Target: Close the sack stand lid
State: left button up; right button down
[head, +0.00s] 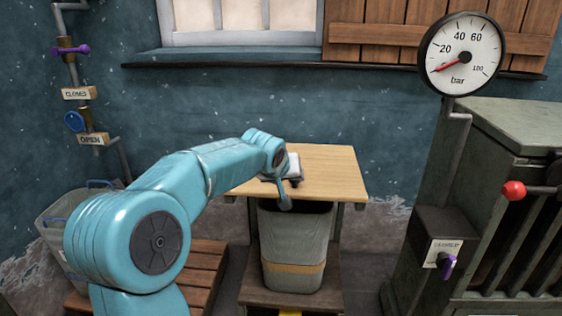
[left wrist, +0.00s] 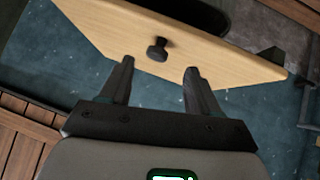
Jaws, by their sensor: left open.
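The sack stand lid is a light wooden board (head: 335,172) above a grey sack or bin (head: 295,245) in the head view. The dark mouth of the sack shows below the board's front edge. In the left wrist view the wooden board (left wrist: 215,65) carries a dark round knob (left wrist: 157,48). A dark opening (left wrist: 205,14) shows past the board's edge. My left gripper (head: 287,184) is at the board in the head view, partly hidden by my arm. Its open fingers (left wrist: 157,78) point toward the knob, which appears between them, and nothing is gripped. Contact cannot be told. My right gripper is not in view.
A lower shelf (head: 290,299) lies under the sack. A wooden pallet (head: 205,268) and a grey bin with blue handles (head: 50,222) are at the left. A gauge (head: 462,55) and a dark green cabinet (head: 515,130) with a red-knobbed lever (head: 513,191) stand at the right.

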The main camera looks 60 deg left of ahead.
pick_arm(q)
jog(key=p+v, duration=0.1)
jog(key=v, duration=0.7)
jog(key=shift+r+p, duration=0.3)
jog(key=shift+r, duration=0.1)
jog(key=shift+d, duration=0.1)
